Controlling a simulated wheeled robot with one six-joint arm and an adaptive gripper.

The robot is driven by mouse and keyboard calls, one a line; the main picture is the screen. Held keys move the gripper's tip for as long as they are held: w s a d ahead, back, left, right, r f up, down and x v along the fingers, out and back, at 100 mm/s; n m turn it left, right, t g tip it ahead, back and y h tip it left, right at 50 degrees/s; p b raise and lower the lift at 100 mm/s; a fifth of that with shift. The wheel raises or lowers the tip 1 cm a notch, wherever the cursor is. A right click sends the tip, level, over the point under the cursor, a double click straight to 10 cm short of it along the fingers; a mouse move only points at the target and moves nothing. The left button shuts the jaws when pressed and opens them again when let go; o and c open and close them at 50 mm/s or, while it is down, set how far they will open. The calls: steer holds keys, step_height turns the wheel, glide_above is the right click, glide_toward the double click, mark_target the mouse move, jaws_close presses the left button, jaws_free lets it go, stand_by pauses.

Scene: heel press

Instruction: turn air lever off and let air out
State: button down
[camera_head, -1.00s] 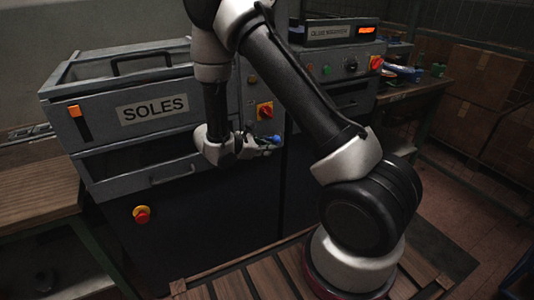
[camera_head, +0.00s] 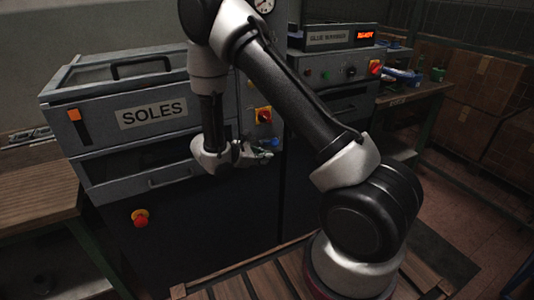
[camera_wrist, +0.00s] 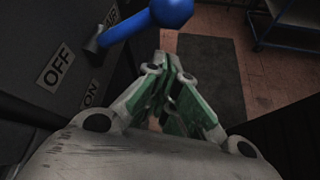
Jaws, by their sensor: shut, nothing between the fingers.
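An OFF label (camera_wrist: 58,68) and an ON label (camera_wrist: 90,95) are on that side, with an AIR label (camera_wrist: 110,18) partly hidden by the shaft. The shaft's base is near the OFF label; I cannot tell its exact setting. My gripper (camera_wrist: 172,62), with green finger pads, is shut and empty, just below the knob in the picture and apart from it. In the head view my gripper (camera_head: 264,156) is beside the machine's right front edge.
The press cabinet bears a SOLES sign (camera_head: 152,112), a red-yellow rotary switch (camera_head: 264,115) and a red stop button (camera_head: 140,217). A glue warmer (camera_head: 328,40) stands behind my arm. A wooden bench (camera_head: 35,190) is at left. Open floor shows in the wrist view.

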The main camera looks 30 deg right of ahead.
steer(key=w+a+f+v, duration=0.1)
steer(key=v, duration=0.8)
steer(key=shift+a, duration=0.15)
steer(key=s+d+r+m+g+y, duration=0.2)
steer(key=s+d+m+g, duration=0.15)
steer(key=s, duration=0.55)
steer(key=s+d+r+m+t+y, duration=0.2)
steer(key=s+r+m+y, duration=0.1)
steer(key=s+r, duration=0.3)
steer(key=s+d+r+m+t+y, duration=0.1)
steer(key=s+d+r+m+y, duration=0.2)
steer(key=r, duration=0.8)
steer(key=s+d+r+m+t+y, duration=0.2)
steer(key=s+d+r+m+y, duration=0.1)
steer(key=s+r+m, duration=0.4)
steer(key=s+r+y, duration=0.1)
steer(key=s, duration=0.2)
steer(key=shift+s+d+r+t, duration=0.15)
steer(key=shift+s+r+t, duration=0.1)
steer(key=shift+t, duration=0.1)
